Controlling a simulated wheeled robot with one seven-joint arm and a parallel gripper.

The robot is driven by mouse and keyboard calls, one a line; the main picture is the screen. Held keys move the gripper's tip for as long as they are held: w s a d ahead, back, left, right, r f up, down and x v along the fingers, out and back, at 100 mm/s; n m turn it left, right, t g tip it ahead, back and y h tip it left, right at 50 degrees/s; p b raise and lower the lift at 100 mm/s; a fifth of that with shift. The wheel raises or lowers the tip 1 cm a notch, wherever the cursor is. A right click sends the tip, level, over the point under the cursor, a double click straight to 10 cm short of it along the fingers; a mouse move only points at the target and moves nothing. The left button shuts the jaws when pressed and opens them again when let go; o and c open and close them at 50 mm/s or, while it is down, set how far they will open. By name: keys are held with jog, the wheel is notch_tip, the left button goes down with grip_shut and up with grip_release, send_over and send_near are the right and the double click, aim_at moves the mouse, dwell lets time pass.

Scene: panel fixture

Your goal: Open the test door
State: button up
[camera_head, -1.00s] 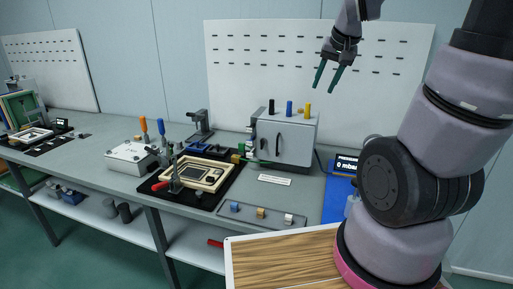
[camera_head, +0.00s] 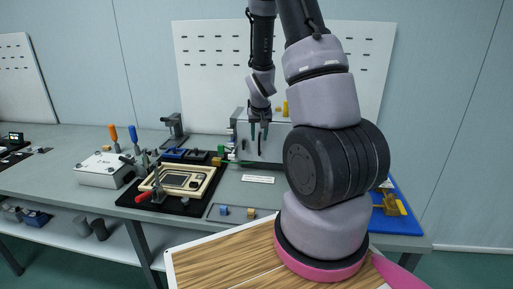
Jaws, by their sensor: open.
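The test door is the pale grey front (camera_head: 276,151) of a box on the bench against the pegboard. It looks closed. The fingers overlap the area of the door's dark upright handle, which is mostly hidden. I cannot tell whether they touch it or are just in front of it. My arm covers the box's right side.
Left of the box lie a beige framed fixture (camera_head: 206,190) with clamps on a black mat and a white box (camera_head: 101,169). A label strip (camera_head: 258,179) and a small-parts tray (camera_head: 223,211) lie in front. A blue mat (camera_head: 409,222) is at right.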

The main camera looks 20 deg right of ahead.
aim_at(259, 144)
jog(key=x, duration=0.7)
jog(key=shift+r, duration=0.1)
grip_shut()
dwell(1.2)
